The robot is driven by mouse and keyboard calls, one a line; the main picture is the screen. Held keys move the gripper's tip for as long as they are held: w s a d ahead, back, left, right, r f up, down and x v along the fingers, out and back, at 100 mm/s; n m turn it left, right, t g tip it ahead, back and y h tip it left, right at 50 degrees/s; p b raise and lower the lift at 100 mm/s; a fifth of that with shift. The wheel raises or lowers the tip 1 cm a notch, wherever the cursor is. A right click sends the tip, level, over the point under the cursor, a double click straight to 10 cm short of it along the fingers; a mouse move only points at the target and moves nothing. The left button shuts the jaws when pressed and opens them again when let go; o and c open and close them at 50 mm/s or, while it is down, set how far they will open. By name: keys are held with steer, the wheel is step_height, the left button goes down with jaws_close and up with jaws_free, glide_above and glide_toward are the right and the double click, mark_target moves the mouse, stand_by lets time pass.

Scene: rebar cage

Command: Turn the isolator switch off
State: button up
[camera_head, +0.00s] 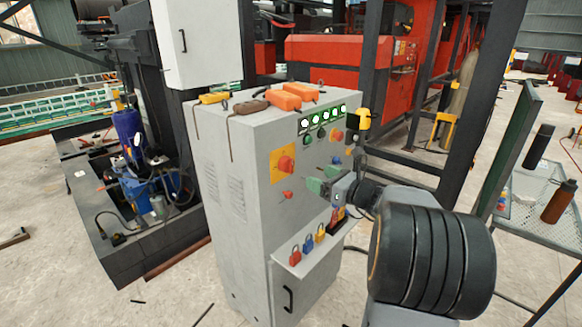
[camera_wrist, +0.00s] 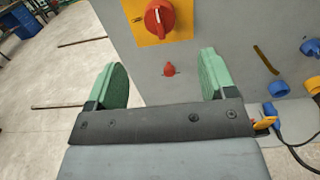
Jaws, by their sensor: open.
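The isolator switch is a red rotary knob (camera_head: 286,164) on a yellow plate (camera_head: 275,170), on the front of the grey cabinet (camera_head: 262,239). In the wrist view the knob (camera_wrist: 159,17) sits at the top centre, with its grip bar close to upright. My gripper (camera_head: 318,181) is open and empty in front of the cabinet, to the right of the knob and a little lower. Its two green fingers (camera_wrist: 163,82) show in the wrist view, apart from the knob, which lies beyond and above them. A small red button (camera_wrist: 169,69) shows between the fingers.
A shelf (camera_head: 312,243) with several coloured padlocks juts from the cabinet below my gripper. Orange devices (camera_head: 284,99) lie on the cabinet top. Indicator lamps, other knobs and blue sockets (camera_wrist: 279,89) sit right of the switch. A mesh table (camera_head: 540,215) stands at the right.

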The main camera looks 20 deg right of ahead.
mark_target(292, 166)
steer(key=p+x, duration=0.1)
steer(key=x, duration=1)
steer(key=shift+w+a, duration=0.2)
steer(key=shift+c, duration=0.3)
steer(key=c, duration=0.8)
